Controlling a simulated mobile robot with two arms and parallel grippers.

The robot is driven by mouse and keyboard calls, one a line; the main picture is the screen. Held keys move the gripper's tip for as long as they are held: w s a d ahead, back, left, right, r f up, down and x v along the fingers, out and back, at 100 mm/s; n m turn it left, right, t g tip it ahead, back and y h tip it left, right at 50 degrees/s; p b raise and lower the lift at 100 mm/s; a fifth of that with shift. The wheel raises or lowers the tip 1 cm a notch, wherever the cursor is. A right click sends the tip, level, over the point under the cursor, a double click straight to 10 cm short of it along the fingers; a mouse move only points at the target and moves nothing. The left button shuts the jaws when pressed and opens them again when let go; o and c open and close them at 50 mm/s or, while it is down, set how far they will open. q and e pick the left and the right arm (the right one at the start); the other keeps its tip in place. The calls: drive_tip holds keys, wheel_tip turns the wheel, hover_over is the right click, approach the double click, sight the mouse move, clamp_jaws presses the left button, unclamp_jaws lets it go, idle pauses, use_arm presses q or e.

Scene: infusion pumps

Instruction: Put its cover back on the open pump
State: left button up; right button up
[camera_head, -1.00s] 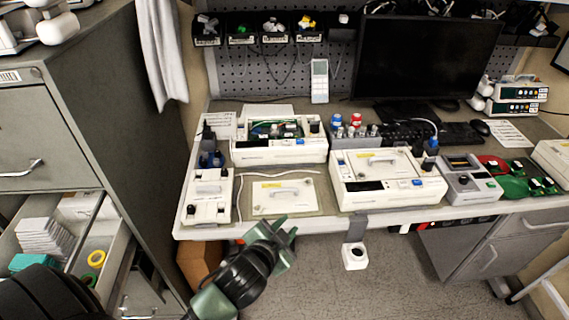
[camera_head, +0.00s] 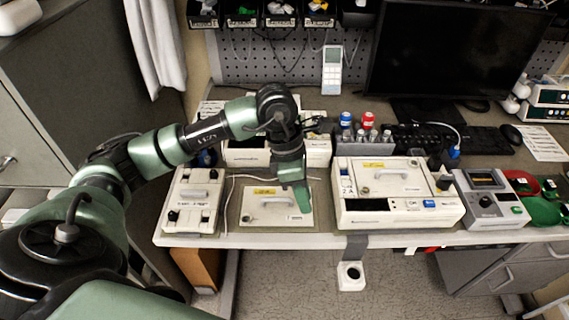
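The white pump cover (camera_head: 262,217) with its raised handle lies flat on a mat at the front of the bench. The open pump (camera_head: 240,157) stands behind it. My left gripper (camera_head: 300,193) points down over the right part of the cover, beside the handle. Its fingers overlap in this view, so I cannot tell their gap or whether they touch the cover. My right gripper is not in view.
A closed pump (camera_head: 398,205) stands to the right, and a narrow white unit (camera_head: 190,205) to the left. Bottles with blue and red caps (camera_head: 367,121) stand behind. A grey device (camera_head: 488,200) is further right. The bench's front edge (camera_head: 290,241) is close to the cover.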

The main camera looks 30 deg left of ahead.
sight(277, 198)
use_arm(q)
drive_tip(key=a+y, duration=0.1)
drive_tip(key=a, duration=0.1)
drive_tip(key=a+y, duration=0.1)
drive_tip(key=a, duration=0.2)
drive_tip(key=w+a+r+y, duration=0.1)
drive_tip(key=a, duration=0.2)
drive_tip(key=shift+w+r+n, duration=0.1)
drive_tip(key=shift+n, duration=0.2)
drive_tip(key=shift+a, duration=0.15)
drive_tip(key=shift+f+b, duration=0.5)
drive_tip(key=shift+f, duration=0.2)
wheel_tip(277, 198, down, 6)
drive_tip(key=b, duration=0.4)
drive_tip(key=shift+b, duration=0.4)
clamp_jaws()
